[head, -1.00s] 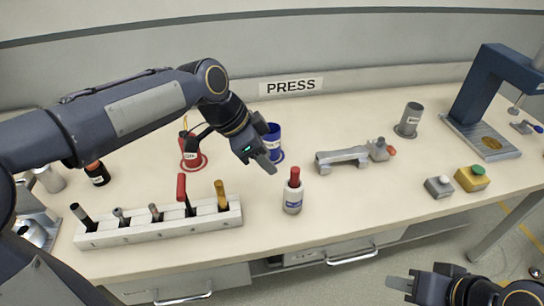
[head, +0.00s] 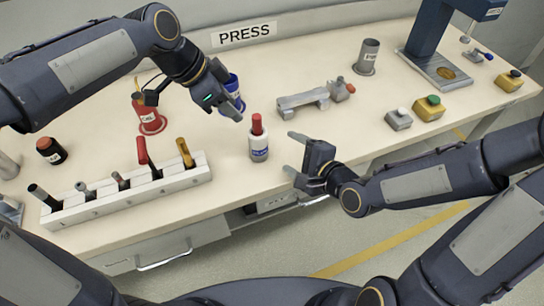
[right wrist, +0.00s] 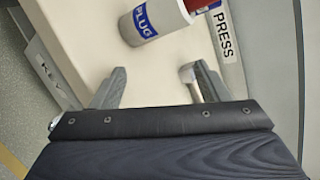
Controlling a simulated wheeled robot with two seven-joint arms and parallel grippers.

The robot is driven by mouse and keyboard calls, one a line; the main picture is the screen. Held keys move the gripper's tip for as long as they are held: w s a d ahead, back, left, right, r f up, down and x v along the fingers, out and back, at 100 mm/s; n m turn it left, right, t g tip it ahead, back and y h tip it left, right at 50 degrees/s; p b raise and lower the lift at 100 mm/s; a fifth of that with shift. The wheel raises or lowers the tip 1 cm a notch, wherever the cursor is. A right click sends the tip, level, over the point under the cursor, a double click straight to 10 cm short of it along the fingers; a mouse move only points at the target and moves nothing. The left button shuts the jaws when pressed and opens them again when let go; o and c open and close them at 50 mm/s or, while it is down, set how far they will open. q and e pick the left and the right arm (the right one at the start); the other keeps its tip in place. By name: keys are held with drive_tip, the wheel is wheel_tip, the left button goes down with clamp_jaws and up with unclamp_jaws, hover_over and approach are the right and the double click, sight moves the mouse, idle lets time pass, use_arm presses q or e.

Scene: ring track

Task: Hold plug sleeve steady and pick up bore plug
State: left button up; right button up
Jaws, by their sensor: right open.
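The plug sleeve (head: 259,154) is a small white cylinder with a blue label, upright near the table's front edge. The red bore plug (head: 257,124) stands in its top. In the right wrist view the sleeve (right wrist: 150,20), labelled PLUG, lies ahead of the fingers, with part of the red plug (right wrist: 198,4) at the top edge. My right gripper (head: 292,153) is open and empty just right of the sleeve, its fingers (right wrist: 158,84) apart and pointing toward it. My left gripper (head: 232,108) hovers up and left of the sleeve, not touching it; its finger gap is unclear.
A white rack (head: 130,192) with several tools stands at front left. A grey clamp-like part (head: 303,102), button boxes (head: 429,108) and a press (head: 440,45) are to the right.

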sight(264, 149)
drive_tip(key=a+m, duration=0.1)
drive_tip(key=m, duration=0.1)
drive_tip(key=a+f+m+y, duration=0.1)
drive_tip(key=m, duration=0.1)
drive_tip(key=a+f+m+t+y, duration=0.1)
drive_tip(key=a+m, duration=0.1)
drive_tip(key=shift+w+a, duration=0.1)
drive_tip(key=shift+w, duration=0.1)
drive_tip(key=m, duration=0.2)
drive_tip(key=a+m+t, duration=0.1)
drive_tip(key=m, duration=0.1)
drive_tip(key=shift+t, duration=0.3)
drive_tip(key=m+t, duration=0.1)
drive_tip(key=m, duration=0.2)
drive_tip(key=shift+w, duration=0.2)
drive_tip(key=x, duration=0.7)
drive_tip(key=shift+w+a+r, duration=0.15)
drive_tip(key=shift+w+a, duration=0.05)
drive_tip(key=shift+w, duration=0.1)
drive_tip(key=c, duration=1.1)
